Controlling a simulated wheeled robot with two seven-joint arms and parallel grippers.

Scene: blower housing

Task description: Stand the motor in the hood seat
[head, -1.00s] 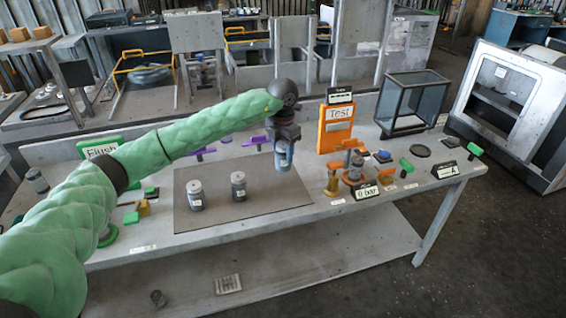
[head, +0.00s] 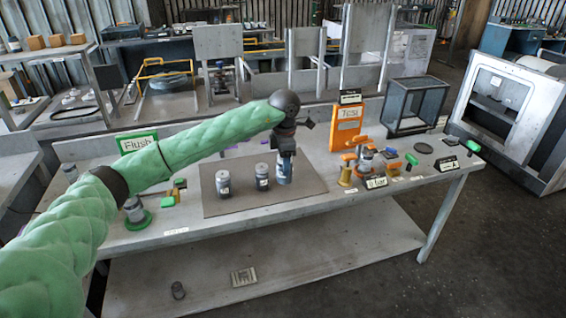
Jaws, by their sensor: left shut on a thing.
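My left gripper (head: 285,150) points down over the right part of the dark mat (head: 235,205). It is shut on a grey motor with a pale label (head: 284,170), held upright. I cannot tell whether its base touches the mat. Two similar grey canisters stand on the mat to its left, one in the middle (head: 263,178) and one further left (head: 223,185). A black-framed clear hood (head: 415,104) stands at the back right of the bench. I cannot make out which fitting is the hood seat. My right gripper is not in view.
A green Flush sign (head: 138,142) and a canister on a green disc (head: 135,210) are at the left. The mat's front is clear.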

